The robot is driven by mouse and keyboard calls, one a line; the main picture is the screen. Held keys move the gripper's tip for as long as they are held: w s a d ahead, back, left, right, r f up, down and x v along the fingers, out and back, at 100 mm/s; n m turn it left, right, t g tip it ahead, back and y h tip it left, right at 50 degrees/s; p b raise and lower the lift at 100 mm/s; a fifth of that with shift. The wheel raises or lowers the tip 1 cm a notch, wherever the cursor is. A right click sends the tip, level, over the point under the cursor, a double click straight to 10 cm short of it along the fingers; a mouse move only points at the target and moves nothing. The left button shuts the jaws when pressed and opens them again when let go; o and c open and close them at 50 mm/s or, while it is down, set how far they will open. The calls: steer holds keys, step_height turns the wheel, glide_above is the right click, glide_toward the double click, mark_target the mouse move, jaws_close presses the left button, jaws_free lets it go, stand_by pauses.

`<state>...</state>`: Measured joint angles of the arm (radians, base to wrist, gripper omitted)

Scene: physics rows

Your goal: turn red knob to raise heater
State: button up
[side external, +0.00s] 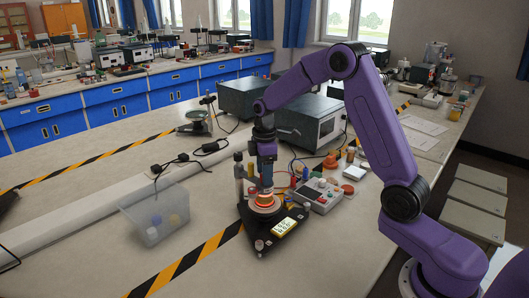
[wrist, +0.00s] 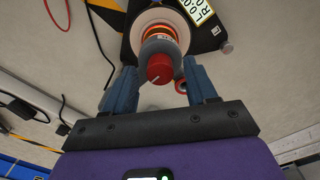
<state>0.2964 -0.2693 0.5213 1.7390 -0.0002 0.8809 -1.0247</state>
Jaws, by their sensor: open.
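The heater stands on a dark base (side external: 266,239) with a lit display (side external: 284,226). My gripper (wrist: 160,80) is open, pointing down over the heater, with one blue finger on each side of the knob. Gaps show between the fingers and the knob. In the side view my gripper (side external: 266,180) hides the knob.
A control box with buttons (side external: 319,196) is close on the right. Dark boxed instruments (side external: 309,122) and cables lie behind. The front left tabletop is free, crossed by striped tape (side external: 190,260).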

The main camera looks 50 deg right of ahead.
step_height(320, 180, up, 17)
stand_by(0.4)
steer(key=shift+a, duration=0.1)
stand_by(0.4)
steer(key=s+a+f, duration=0.4)
steer(key=s+a, duration=0.8)
steer(key=s, duration=0.3)
steer(key=s+d+f, duration=0.1)
steer(key=s+f, duration=0.2)
steer(key=s, duration=0.7)
steer(key=s+d+f+n, duration=0.1)
steer(key=s+f, duration=0.3)
steer(key=s, duration=0.6)
steer(key=shift+s, duration=0.35)
